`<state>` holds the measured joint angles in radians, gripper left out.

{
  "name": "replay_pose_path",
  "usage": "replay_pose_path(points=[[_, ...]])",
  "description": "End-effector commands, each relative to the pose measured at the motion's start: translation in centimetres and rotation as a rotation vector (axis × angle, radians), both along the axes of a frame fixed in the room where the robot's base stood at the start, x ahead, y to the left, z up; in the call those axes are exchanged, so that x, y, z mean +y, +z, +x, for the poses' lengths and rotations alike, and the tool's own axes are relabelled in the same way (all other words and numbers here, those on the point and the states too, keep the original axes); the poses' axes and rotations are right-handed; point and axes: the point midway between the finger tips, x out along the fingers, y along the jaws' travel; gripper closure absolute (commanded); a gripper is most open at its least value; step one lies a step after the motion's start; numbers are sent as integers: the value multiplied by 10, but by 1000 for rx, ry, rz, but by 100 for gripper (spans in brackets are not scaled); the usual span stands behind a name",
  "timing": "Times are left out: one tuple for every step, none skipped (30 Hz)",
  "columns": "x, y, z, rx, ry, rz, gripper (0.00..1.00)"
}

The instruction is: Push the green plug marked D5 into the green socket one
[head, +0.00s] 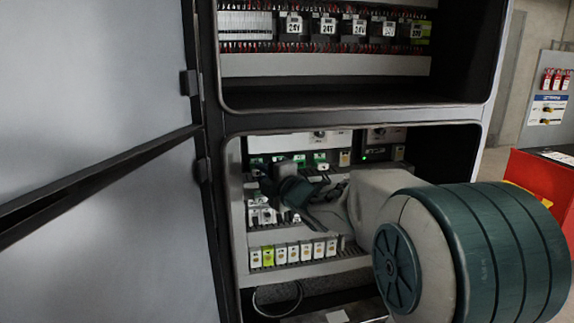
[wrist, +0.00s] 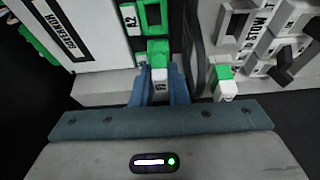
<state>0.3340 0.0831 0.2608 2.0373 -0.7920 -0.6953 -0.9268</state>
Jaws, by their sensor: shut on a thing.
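My gripper (wrist: 160,78) is shut on a green plug (wrist: 158,47) with a white lower part; the mark on it is too small to read surely. The plug's green end lies just below a green-framed socket (wrist: 150,14) beside a label A2. I cannot tell whether the plug touches or enters that socket. In the head view my gripper (head: 287,188) reaches into the lower cabinet bay, and the plug is not clear there. A row of green-marked sockets (head: 320,158) shows behind and above it. Which is socket one cannot be read.
Another green and white plug (wrist: 223,82) stands right of my gripper, near grey parts under a STOW label (wrist: 258,25). A row of white and yellow-green blocks (head: 293,252) lies below my gripper. The open cabinet door (head: 95,120) fills the left.

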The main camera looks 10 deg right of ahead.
Motion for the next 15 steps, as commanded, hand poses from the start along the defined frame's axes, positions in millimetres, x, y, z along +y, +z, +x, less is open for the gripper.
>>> replay_pose_path(points=[[0,0,0,0,0,0,100],[0,0,1,0,0,0,100],[0,0,1,0,0,0,100],[0,0,2,0,0,0,100],[0,0,2,0,0,0,100],[0,0,3,0,0,0,84],[0,0,3,0,0,0,75],[0,0,2,0,0,0,67],[0,0,2,0,0,0,61],[0,0,2,0,0,0,61],[0,0,2,0,0,0,61],[0,0,2,0,0,0,61],[0,0,2,0,0,0,61],[0,0,2,0,0,0,61],[0,0,2,1,0,0,61]])
